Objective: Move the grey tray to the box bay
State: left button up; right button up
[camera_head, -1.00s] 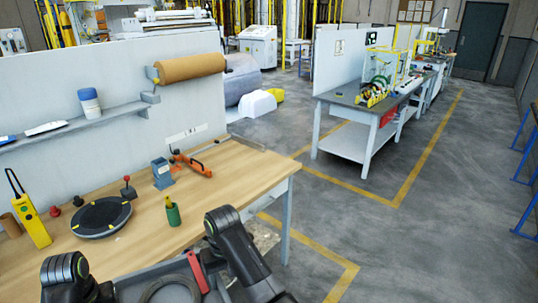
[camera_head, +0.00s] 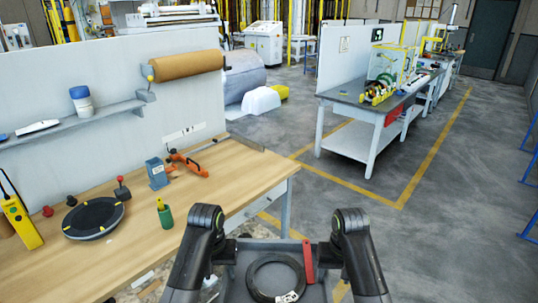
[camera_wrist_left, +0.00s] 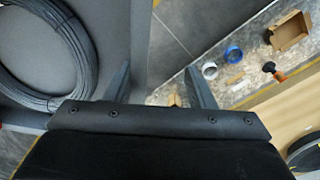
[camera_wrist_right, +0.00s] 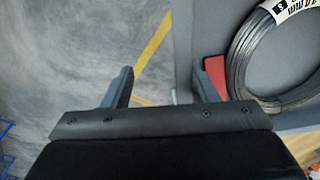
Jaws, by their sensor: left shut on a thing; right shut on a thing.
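The grey tray (camera_head: 270,243) is at the bottom of the head view, right of the wooden workbench, with its near edge cut off. A ring-shaped coil (camera_head: 276,275) with a white label and a red piece (camera_head: 308,262) lie in it. My left gripper (camera_head: 226,256) is shut on the tray's left side; the tray wall (camera_wrist_left: 141,45) runs between its fingers in the left wrist view. My right gripper (camera_head: 327,256) is shut on the right side, with the wall (camera_wrist_right: 182,55) between its fingers in the right wrist view. I cannot tell which place is the box bay.
The wooden workbench (camera_head: 125,258) stands close at the left, carrying a round black turntable (camera_head: 95,218), a green pot (camera_head: 165,217) and an orange tool (camera_head: 190,163). A grey-topped table (camera_head: 345,97) stands further right. Grey floor with yellow lines (camera_head: 350,185) is open at right.

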aim_at(230, 155)
jog(key=i+z, duration=0.4)
jog(key=z, duration=0.15)
jog(key=i, duration=0.95)
jog(key=i+z, duration=0.15)
jog(key=i, duration=0.75)
jog(key=i+l+u, duration=0.15)
jog(key=i, duration=0.25)
jog(key=i+u, duration=0.2)
jog(key=i, duration=0.2)
jog(key=i+u, duration=0.1)
jog(key=u, duration=0.85)
jog(key=i+l+u, duration=0.1)
jog(key=u, duration=0.35)
jog(key=i+l+u, duration=0.1)
jog(key=u, duration=0.35)
jog(key=i+u, duration=0.2)
jog(key=i, duration=0.35)
